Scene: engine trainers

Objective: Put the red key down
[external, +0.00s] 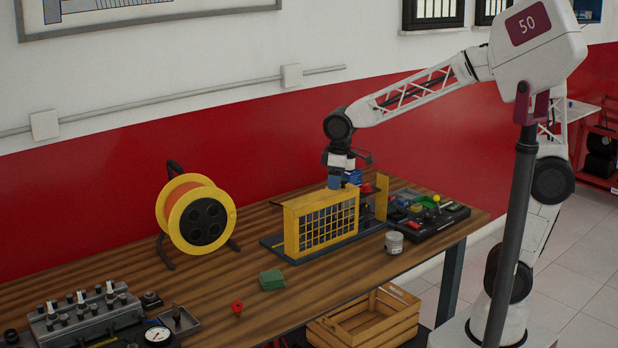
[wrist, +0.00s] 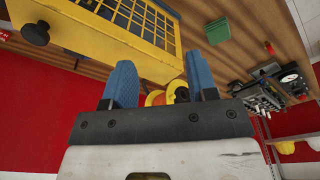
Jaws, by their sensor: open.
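A small red piece (external: 237,307), which looks like the red key, lies on the wooden bench near its front edge in the external view. Another small red part (external: 367,188) shows behind the yellow mesh guard (external: 290,232); I cannot tell what it is. My gripper (external: 344,180) is above the back of the guard, far from the red piece on the bench. In the wrist view its blue fingers (wrist: 161,82) are apart, with no held thing visible between them. The yellow guard (wrist: 110,40) is close beside the fingers there.
A yellow-orange cable reel (external: 170,208) stands at the back left. A green stack (external: 272,280) and a grey can (external: 394,242) are on the bench. A grey valve block (external: 85,315) is front left, a black tray of parts (external: 440,222) right. Bare wood lies around the green stack.

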